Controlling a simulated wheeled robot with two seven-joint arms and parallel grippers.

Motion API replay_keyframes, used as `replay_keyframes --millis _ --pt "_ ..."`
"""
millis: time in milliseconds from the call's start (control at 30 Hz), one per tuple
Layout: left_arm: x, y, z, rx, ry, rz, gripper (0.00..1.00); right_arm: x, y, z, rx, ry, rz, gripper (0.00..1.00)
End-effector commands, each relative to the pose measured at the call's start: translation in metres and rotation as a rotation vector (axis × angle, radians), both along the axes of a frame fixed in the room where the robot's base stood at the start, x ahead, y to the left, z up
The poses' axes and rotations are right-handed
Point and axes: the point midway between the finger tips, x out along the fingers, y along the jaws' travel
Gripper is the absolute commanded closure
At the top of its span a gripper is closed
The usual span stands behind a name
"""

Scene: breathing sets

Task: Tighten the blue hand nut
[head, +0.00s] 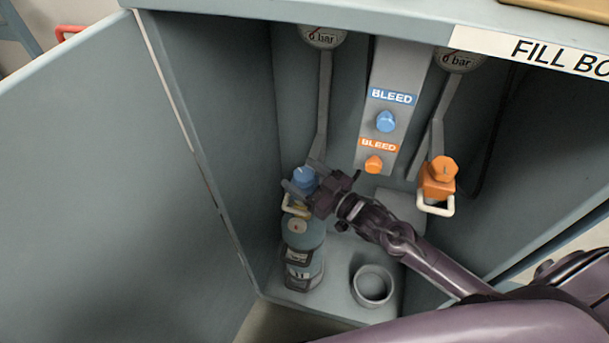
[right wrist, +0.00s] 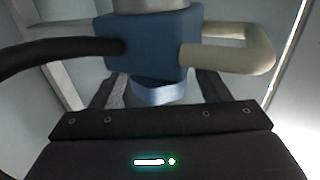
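The blue hand nut (head: 305,178) is at the left inside the open cabinet, above a dark blue-grey cylinder (head: 303,262). In the right wrist view, the nut (right wrist: 160,94) is a round blue piece against a blue block (right wrist: 150,50) with a cream handle loop (right wrist: 262,48). My right gripper (head: 303,179) reaches in from the right with its fingers on either side of the nut. The right wrist view shows the gripper (right wrist: 160,92) open, with gaps between each finger and the nut. The left gripper is not in view.
A blue bleed knob (head: 386,121) and an orange one (head: 374,165) sit on the central panel. An orange valve block (head: 440,178) hangs at the right. A grey cup (head: 372,286) stands on the cabinet floor. The open door (head: 110,200) bounds the left.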

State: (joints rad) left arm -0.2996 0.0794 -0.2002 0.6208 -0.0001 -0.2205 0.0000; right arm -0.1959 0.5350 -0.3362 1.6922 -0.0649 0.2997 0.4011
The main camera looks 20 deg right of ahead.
Motion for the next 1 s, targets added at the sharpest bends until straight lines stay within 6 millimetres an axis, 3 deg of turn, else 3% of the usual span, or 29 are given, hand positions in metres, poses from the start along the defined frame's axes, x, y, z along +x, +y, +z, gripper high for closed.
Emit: replay_keyframes --millis 333,700,1000 --pt "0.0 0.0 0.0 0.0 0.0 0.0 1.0 -0.005 -0.003 -0.002 -0.001 0.003 -0.001 0.31" --pt "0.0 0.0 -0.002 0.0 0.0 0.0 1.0 -0.053 -0.032 -0.002 -0.002 0.005 0.0 0.31" --pt "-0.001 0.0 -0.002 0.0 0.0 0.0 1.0 -0.067 -0.04 0.0 0.0 0.0 0.0 0.31"
